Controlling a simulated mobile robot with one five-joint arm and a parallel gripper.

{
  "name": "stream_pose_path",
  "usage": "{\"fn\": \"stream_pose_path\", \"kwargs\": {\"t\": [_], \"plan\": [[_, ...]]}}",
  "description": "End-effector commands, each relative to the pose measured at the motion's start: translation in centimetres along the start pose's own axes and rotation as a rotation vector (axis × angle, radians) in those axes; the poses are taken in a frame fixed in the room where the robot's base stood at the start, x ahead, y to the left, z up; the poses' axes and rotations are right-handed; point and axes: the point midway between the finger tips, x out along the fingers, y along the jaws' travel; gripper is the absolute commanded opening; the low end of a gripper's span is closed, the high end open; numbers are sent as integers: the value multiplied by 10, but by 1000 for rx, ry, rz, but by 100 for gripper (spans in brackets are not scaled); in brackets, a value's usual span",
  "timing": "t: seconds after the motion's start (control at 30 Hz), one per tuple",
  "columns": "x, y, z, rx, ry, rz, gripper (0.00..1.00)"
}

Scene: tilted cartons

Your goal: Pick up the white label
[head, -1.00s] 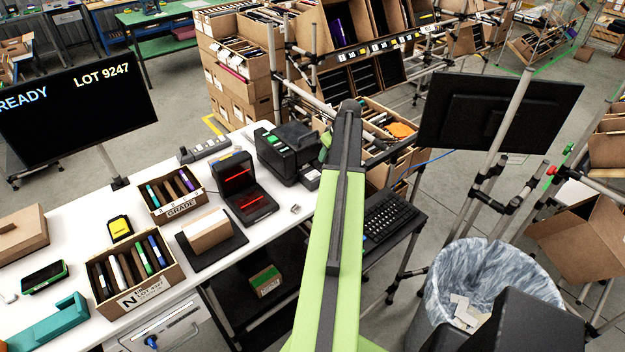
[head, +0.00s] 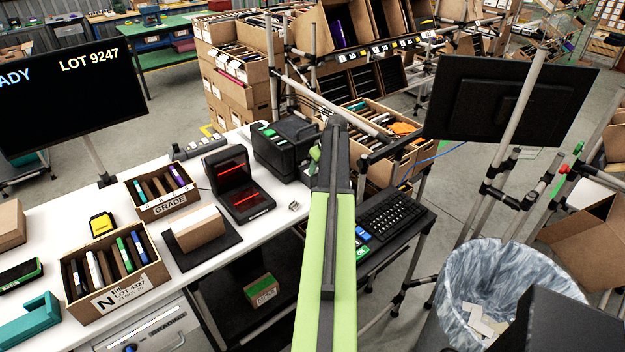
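I cannot clearly make out a loose white label. A small pale piece (head: 294,206) lies at the white table's front edge, right of the black scanner; it is too small to identify. White labels are also fixed to the front of the N carton (head: 152,284) and the GRADE carton (head: 135,196). A black printer (head: 272,160) with a green button stands at the table's right end. My green and black arm reaches up the middle of the view, its far end just right of the printer. My gripper's fingers are hidden, so its state does not show.
The black scanner (head: 222,168) with red lines stands left of the printer. A brown block sits on a black pad (head: 222,243). A keyboard (head: 396,215) rests on a lower stand right of my arm. A lined bin (head: 475,270) and posts stand at right.

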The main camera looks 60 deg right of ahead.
Motion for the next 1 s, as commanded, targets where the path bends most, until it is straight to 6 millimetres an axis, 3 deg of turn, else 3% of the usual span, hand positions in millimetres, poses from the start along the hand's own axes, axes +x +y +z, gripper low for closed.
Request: {"fn": "stream_pose_path", "kwargs": {"t": [0.03,0.23,0.5,0.8,1.0], "plan": [[7,0,1,0,0,0,35],[4,0,0,0,0,0,33],[4,0,0,-1,0,0,0],[2,0,-1,-1,0,0,0],[-16,-1,-8,-1,0,0,0]]}}
